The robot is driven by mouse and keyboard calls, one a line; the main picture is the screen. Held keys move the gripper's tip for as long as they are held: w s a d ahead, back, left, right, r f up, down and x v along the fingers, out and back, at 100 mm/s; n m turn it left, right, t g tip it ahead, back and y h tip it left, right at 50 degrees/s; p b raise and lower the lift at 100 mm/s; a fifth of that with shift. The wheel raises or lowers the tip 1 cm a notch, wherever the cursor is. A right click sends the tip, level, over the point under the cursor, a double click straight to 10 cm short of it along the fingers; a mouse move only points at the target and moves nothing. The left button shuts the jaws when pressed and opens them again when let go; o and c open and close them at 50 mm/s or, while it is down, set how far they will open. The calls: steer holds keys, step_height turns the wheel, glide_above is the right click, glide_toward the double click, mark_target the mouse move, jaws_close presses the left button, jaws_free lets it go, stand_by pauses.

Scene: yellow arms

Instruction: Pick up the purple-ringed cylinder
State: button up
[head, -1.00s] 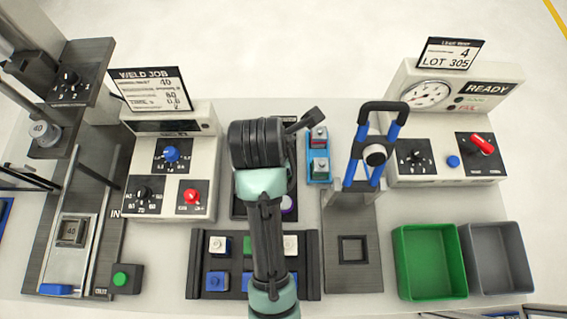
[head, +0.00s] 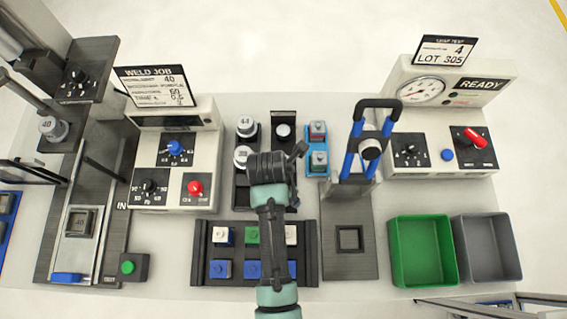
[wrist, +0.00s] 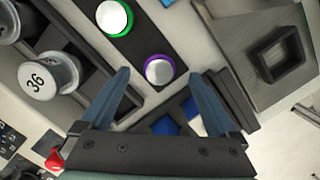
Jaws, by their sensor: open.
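The purple-ringed cylinder (wrist: 160,69) shows in the wrist view as a round pale metal top with a purple ring, upright on a dark strip. My gripper (wrist: 158,75) is open, its two blue-grey fingers apart on the left and right of the cylinder in the picture. Nothing is held. I cannot tell how far the fingertips are above the cylinder. In the head view my wrist and arm hide the purple-ringed cylinder.
A green-ringed cylinder (wrist: 115,19) stands close by on the same strip. A numbered cylinder (wrist: 45,78) is to the left. In the head view, a dark block rack (head: 308,271) lies in front, and a blue-handled press (head: 374,150) stands right.

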steer(key=shift+w+d+f, duration=0.1)
steer(key=shift+f, duration=1.9)
jaws_close()
